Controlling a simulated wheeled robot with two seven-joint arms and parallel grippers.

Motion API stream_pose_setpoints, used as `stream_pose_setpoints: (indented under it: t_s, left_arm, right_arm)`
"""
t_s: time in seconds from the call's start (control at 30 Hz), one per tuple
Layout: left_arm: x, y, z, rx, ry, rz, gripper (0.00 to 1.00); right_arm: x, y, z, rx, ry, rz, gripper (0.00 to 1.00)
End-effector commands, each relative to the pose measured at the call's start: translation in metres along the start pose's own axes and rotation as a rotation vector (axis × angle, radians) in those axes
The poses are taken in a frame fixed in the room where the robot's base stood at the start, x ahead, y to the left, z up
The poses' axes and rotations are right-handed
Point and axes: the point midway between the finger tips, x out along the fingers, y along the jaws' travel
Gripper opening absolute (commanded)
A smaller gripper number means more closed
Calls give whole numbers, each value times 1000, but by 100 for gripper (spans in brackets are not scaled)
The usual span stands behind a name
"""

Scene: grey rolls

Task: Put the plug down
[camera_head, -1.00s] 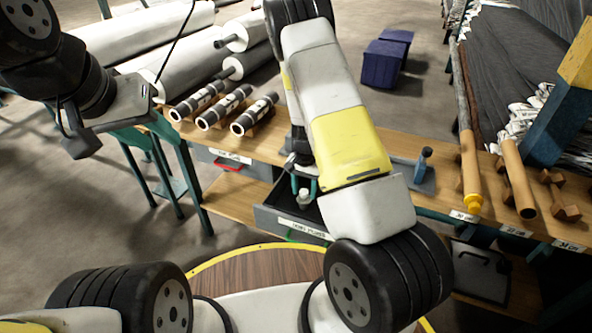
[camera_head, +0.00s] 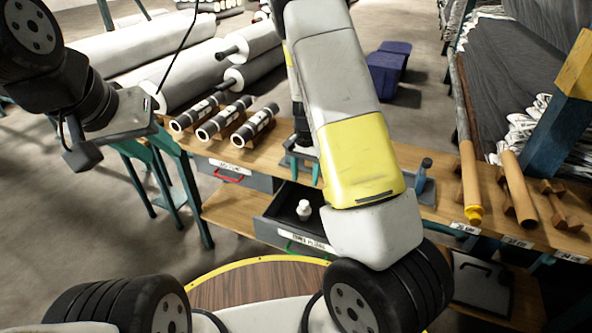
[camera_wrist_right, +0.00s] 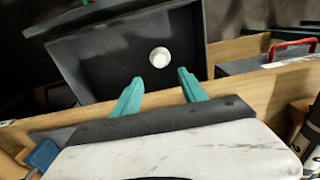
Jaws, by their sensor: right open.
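The small white plug (camera_head: 304,210) is in the open dark drawer (camera_head: 272,224) under the bench, apart from my fingers. In the right wrist view it shows as a round white end (camera_wrist_right: 160,57) over the drawer's dark floor (camera_wrist_right: 110,60). My right gripper (camera_head: 303,168) is open and empty at the bench edge, behind and above the plug; its teal fingers (camera_wrist_right: 158,84) are spread in the wrist view. My left gripper (camera_head: 100,138) hangs at the left, away from the drawer; its fingers cannot be made out clearly.
A closed drawer with a red handle (camera_head: 228,177) is beside the open one. Brown tubes (camera_head: 518,190) lie at the right.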

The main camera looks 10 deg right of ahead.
Motion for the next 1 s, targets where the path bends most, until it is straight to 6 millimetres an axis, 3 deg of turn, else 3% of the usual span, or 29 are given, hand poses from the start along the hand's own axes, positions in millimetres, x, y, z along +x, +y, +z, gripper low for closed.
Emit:
stream_pose_setpoints:
  t_s: [0.17, 0.27, 0.37, 0.5, 0.7, 0.9, 1.0]
  left_arm:
    - [0, 0, 0, 0, 0, 0, 36]
    - [0, 0, 0, 0, 0, 0, 36]
    - [0, 0, 0, 0, 0, 0, 36]
    - [0, 0, 0, 0, 0, 0, 36]
    - [0, 0, 0, 0, 0, 0, 36]
    - [0, 0, 0, 0, 0, 0, 36]
    - [0, 0, 0, 0, 0, 0, 36]
  right_arm:
    - [-20, -1, 4, -8, -2, -22, 50]
    - [-48, -1, 12, -31, -7, -76, 50]
    - [-90, 0, 28, -79, -3, -155, 50]
    - [-151, 10, 58, -170, 27, -259, 50]
    - [-226, 36, 105, -321, 125, -361, 50]
    - [-278, 73, 156, -476, 276, -397, 50]
    - [-292, 91, 179, -541, 353, -387, 50]
